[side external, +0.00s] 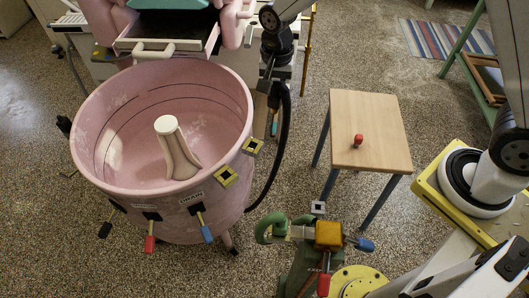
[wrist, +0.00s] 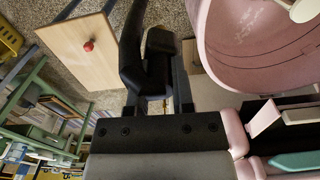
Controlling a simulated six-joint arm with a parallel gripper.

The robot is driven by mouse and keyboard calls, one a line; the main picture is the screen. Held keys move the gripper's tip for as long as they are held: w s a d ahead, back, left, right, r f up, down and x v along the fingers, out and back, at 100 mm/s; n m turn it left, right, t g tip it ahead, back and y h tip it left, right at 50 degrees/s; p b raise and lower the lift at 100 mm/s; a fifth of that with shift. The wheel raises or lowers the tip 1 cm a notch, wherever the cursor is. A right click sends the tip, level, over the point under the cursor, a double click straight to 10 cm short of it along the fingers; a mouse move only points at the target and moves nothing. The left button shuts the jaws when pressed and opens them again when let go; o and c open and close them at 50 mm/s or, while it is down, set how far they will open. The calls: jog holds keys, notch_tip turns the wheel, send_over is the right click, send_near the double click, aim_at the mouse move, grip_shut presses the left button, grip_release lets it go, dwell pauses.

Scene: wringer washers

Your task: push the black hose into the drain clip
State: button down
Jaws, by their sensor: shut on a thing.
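The black hose (side external: 285,140) hangs beside the right side of the pink washer tub (side external: 215,222) and curves down toward its base. My gripper (side external: 268,92) is at the hose's upper end, close to the tub's back right rim. In the wrist view the hose (wrist: 131,45) runs down to my gripper (wrist: 156,88), which is shut on it between the two fingers. A dark block beside the hose there is hard to make out. I cannot pick out the drain clip with certainty; the area around my fingertips is dark and partly hidden.
Coloured levers (side external: 205,229) stick out below. A small wooden table (side external: 370,125) with a red knob (side external: 358,140) stands right. A green vise (side external: 303,260) is in front.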

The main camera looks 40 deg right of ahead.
jog(key=w+a+f+n, duration=0.1)
jog(key=w+a+f, duration=0.1)
jog(key=a+f, duration=0.3)
jog(key=shift+w+a+f, duration=0.15)
jog(key=shift+w, duration=0.25)
jog(key=shift+f, duration=0.15)
dwell(0.4)
jog(key=shift+f, duration=2.85)
jog(key=shift+f, duration=1.35)
dwell(2.3)
